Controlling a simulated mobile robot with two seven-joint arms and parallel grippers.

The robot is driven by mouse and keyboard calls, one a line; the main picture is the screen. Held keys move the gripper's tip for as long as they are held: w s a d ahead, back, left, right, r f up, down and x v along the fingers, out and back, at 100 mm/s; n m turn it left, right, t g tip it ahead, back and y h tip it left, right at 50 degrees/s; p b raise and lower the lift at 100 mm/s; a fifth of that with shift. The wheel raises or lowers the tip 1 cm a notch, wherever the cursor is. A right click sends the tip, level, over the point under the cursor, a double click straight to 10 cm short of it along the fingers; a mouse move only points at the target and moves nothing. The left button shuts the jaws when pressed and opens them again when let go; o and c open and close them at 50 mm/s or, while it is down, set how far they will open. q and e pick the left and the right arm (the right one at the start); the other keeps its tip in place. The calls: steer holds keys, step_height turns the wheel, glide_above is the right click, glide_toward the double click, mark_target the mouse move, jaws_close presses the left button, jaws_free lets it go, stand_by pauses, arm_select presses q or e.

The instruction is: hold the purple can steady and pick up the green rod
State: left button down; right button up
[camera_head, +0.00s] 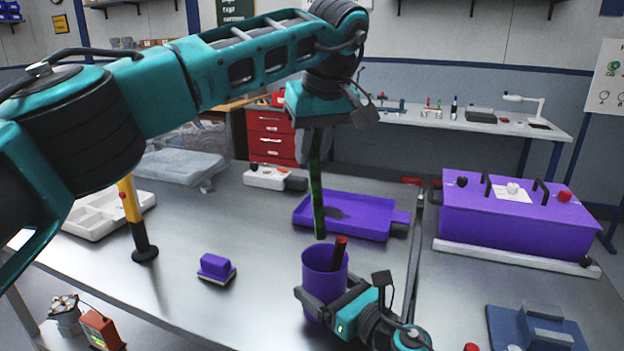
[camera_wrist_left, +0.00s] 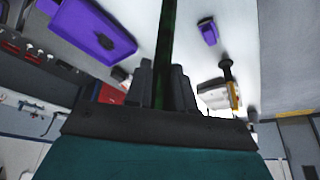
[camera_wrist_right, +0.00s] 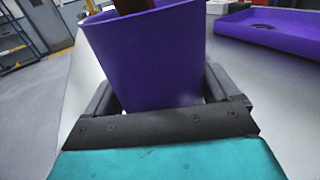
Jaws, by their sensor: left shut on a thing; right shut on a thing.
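The purple can (camera_head: 322,272) stands upright on the table in the head view and fills the middle of the right wrist view (camera_wrist_right: 150,60). My right gripper (camera_head: 325,300) is shut around its lower part. A dark rod with a red end (camera_head: 339,252) leans inside the can. The green rod (camera_head: 317,190) hangs nearly upright from my left gripper (camera_head: 316,135), which is shut on its upper part. The rod's lower end is above the can's rim, apart from it. The rod also runs up through the left wrist view (camera_wrist_left: 166,50).
A purple tray (camera_head: 345,219) lies behind the can. A purple box with handles (camera_head: 510,222) stands at right. A small purple block (camera_head: 216,267), a yellow and black post (camera_head: 135,220) and a white sectioned tray (camera_head: 85,222) are at left. The table between block and can is clear.

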arm_select(q)
steer(key=shift+r, duration=0.75)
arm_select(e)
steer(key=o, duration=0.8)
